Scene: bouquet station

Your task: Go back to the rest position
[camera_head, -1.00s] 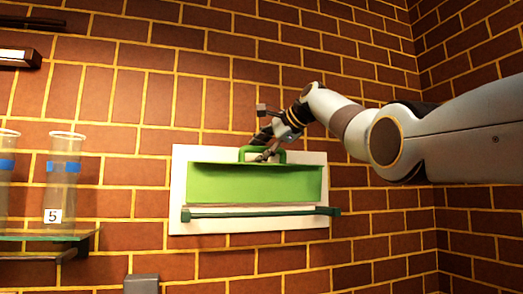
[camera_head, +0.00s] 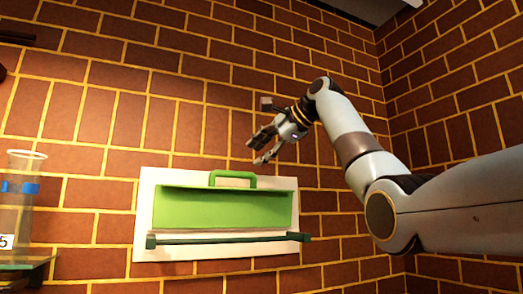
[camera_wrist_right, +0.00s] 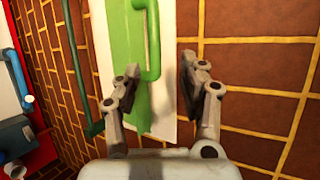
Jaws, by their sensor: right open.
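My right gripper (camera_head: 260,152) is in the head view, above and to the right of a green panel (camera_head: 222,207) on a white backing plate (camera_head: 145,215) on the wall. It is open and empty, clear of the green handle (camera_head: 232,175) on the panel's top edge. In the right wrist view, my right gripper's fingers (camera_wrist_right: 160,85) are spread apart, with the green handle (camera_wrist_right: 152,45) ahead between them. My left gripper is not in view.
A clear cylinder with a blue band (camera_head: 20,205) stands on a glass shelf (camera_head: 25,262) at the left. A dark green bar (camera_head: 230,237) runs along the panel's lower edge.

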